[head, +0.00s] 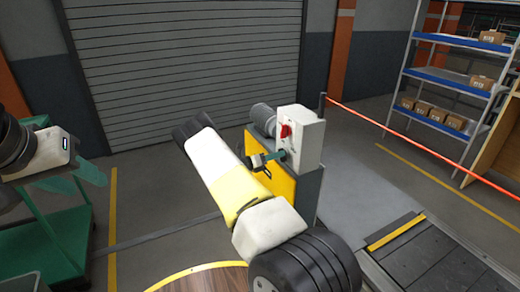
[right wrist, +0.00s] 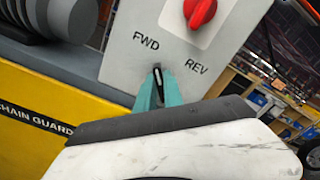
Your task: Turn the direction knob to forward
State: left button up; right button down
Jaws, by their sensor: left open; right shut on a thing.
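The control box (head: 305,135) is pale grey and stands above a yellow guard. In the right wrist view its face (right wrist: 118,68) carries the labels FWD and REV below a red switch (right wrist: 200,12). The small black direction knob (right wrist: 157,74) with a white line sits below the labels. The line points up and slightly left, toward FWD. My right gripper (head: 274,156) is at the box face, its teal fingers (right wrist: 158,90) shut around the knob and hiding part of it. My left gripper (head: 88,174) is open and empty at the far left, away from the box.
A yellow chain guard (right wrist: 45,115) and a grey motor (head: 263,118) adjoin the box. A green cart (head: 50,245) stands under my left gripper. The conveyor (head: 435,255) is at lower right, and shelves (head: 450,80) with cartons stand behind a red barrier line (head: 400,138).

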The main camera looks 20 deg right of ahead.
dwell(0.5)
jog(key=c, duration=1.5)
grip_release()
jog(key=shift+o, duration=0.2)
jog(key=a, duration=0.7)
jog(key=shift+s+a, duration=0.3)
jog(key=shift+a, duration=0.1)
